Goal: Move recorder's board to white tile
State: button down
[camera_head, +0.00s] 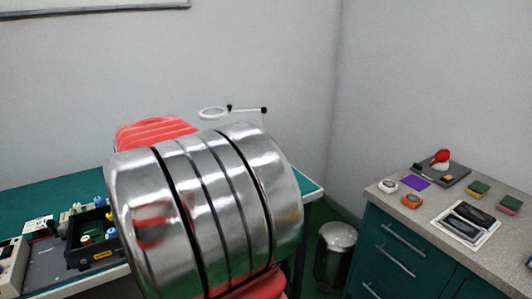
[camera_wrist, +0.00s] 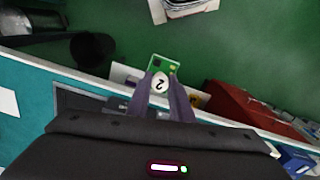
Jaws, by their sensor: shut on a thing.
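In the wrist view my gripper (camera_wrist: 161,84) is shut on a small green circuit board (camera_wrist: 164,65). A round white label with a dark 2 on it shows between the fingers. The board is held out past the fingertips, near a bench's pale edge. A white flat piece (camera_wrist: 122,74) shows partly behind the fingers; I cannot tell whether it is the white tile. In the head view my large metal arm joint hides my gripper and the board. I cannot make out the recorder for certain.
A teal bench (camera_head: 60,193) at left carries a black tray (camera_head: 92,240) of small parts. A metal bin (camera_head: 337,240) stands on the floor. The right counter (camera_head: 440,250) holds a white tray (camera_head: 485,236) with black items, a purple square (camera_head: 416,182) and sponges.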

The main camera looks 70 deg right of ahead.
jog(key=w+a+f+n, duration=0.2)
jog(key=w+a+f, duration=0.4)
jog(key=a, duration=0.5)
jog(key=w+a+f+n, duration=0.2)
jog(key=w+a+f, duration=0.4)
jog(key=w+a, duration=0.4)
jog(key=shift+a+f+n, duration=0.15)
jog(key=shift+a+n, duration=0.15)
jog(key=shift+a, duration=0.5)
